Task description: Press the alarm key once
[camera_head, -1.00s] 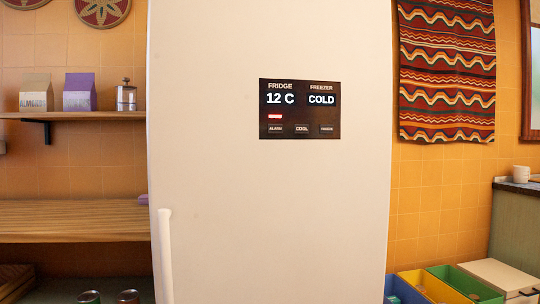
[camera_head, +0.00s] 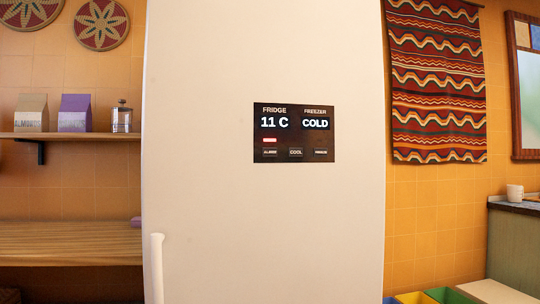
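A white fridge (camera_head: 220,220) stands upright in front of me. A dark control panel (camera_head: 293,132) is set in its door. The panel reads FRIDGE 11 C on the left and FREEZER COLD on the right. A red light bar (camera_head: 269,140) is lit under the fridge reading. Below it is the alarm key (camera_head: 270,152), the leftmost of a row of 3 keys. The cool key (camera_head: 296,152) is in the middle and a third key (camera_head: 321,152) is at the right. Neither of my grippers shows in the view.
A wooden shelf (camera_head: 75,136) with two cartons and a canister is at the left, above a wooden counter (camera_head: 70,258). The fridge handle (camera_head: 157,270) sticks out at the lower left. Coloured bins (camera_head: 432,297) and a green cabinet (camera_head: 514,245) are at the right.

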